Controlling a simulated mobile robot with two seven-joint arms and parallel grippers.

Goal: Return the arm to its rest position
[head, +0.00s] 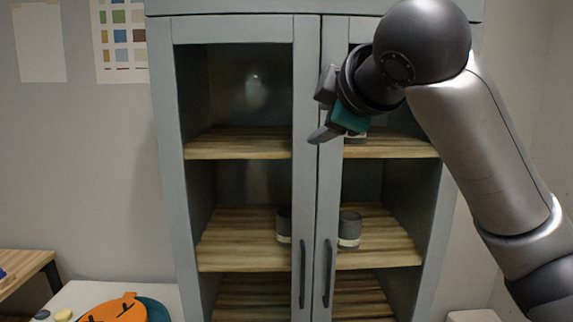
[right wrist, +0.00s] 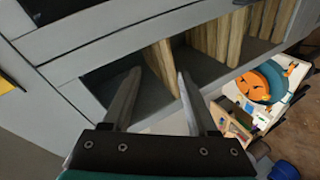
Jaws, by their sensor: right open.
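My right gripper (head: 319,112) is open and empty, raised in front of the upper part of a grey-blue cabinet (head: 163,150). In the right wrist view its two fingers (right wrist: 159,74) stand apart with nothing between them. The arm comes in from the right and hides part of the right door's upper pane. My left gripper is not in view.
Both cabinet doors look shut, with dark handles (head: 302,275) near the middle. Dark cups with pale bands (head: 349,230) stand on the shelves inside. A white table (head: 75,296) at lower left holds an orange piece (head: 115,310) on a teal plate.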

